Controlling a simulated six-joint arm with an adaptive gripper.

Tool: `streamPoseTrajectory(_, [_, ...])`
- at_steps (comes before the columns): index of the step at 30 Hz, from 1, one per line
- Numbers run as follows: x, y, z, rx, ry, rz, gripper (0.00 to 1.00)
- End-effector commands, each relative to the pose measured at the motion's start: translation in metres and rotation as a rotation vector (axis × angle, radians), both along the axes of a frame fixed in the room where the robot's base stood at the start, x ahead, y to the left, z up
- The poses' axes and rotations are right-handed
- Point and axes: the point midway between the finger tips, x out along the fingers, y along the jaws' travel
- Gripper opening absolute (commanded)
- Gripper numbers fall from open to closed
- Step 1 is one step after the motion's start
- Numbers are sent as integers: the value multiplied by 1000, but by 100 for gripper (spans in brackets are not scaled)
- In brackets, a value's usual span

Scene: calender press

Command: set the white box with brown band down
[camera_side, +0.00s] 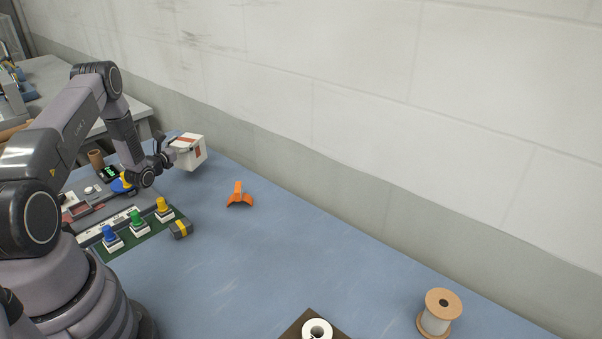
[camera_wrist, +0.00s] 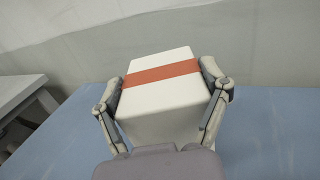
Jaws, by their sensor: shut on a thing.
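The white box with a brown band (camera_side: 190,153) is at the back left of the blue table in the side view, near the wall. It also fills the middle of the wrist view (camera_wrist: 160,92), its reddish-brown band running across the top. My gripper (camera_side: 168,150) is shut on the box, with one finger on each side of it in the wrist view (camera_wrist: 165,90). The box looks slightly tilted in the side view. I cannot tell whether its underside touches the table; its lower part is partly hidden in the wrist view.
An orange angled piece (camera_side: 239,196) lies to the right of the box. A spool (camera_side: 438,312) stands far right. The table's middle is clear.

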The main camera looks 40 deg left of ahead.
Motion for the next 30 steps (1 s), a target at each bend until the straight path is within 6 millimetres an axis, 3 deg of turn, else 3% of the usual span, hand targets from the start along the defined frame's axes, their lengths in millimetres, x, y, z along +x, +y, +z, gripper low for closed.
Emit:
streamPoseTrajectory(8, [4, 3, -34, -1, 0, 0, 36])
streamPoseTrajectory(20, [4, 3, -39, 0, -1, 0, 36])
streamPoseTrajectory(21, [4, 3, -40, 0, 0, 0, 78])
streamPoseTrajectory(26, [4, 3, -40, 0, 0, 0, 99])
streamPoseTrajectory(30, [4, 3, -40, 0, 0, 0, 100])
